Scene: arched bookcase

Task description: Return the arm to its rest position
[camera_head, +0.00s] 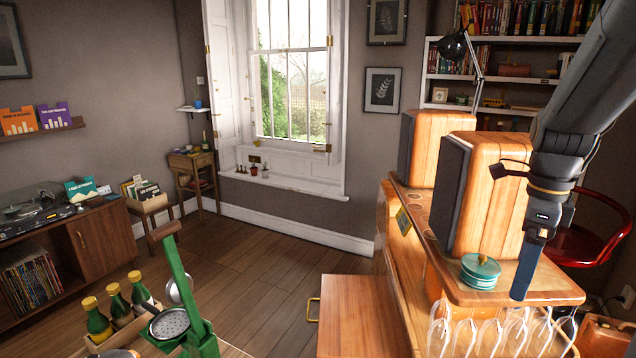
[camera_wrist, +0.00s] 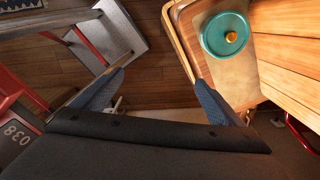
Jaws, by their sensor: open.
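My gripper (camera_head: 525,278) hangs from my arm at the right of the head view, pointing down. Its blue fingers are at the right end of the wooden cabinet top (camera_head: 545,293); I cannot tell whether they touch it. In the wrist view my gripper (camera_wrist: 160,82) has its two blue fingers spread wide with nothing between them. A round teal pot (camera_head: 481,268) with a yellow knob sits on the cabinet top left of the fingers. The teal pot also shows in the wrist view (camera_wrist: 225,38), beyond the right finger.
Two wooden speakers (camera_head: 492,195) stand close behind the gripper. Stemmed glasses (camera_head: 490,330) hang under the cabinet top. A red chair (camera_head: 590,240) is to the right. The middle floor (camera_head: 255,265) is clear.

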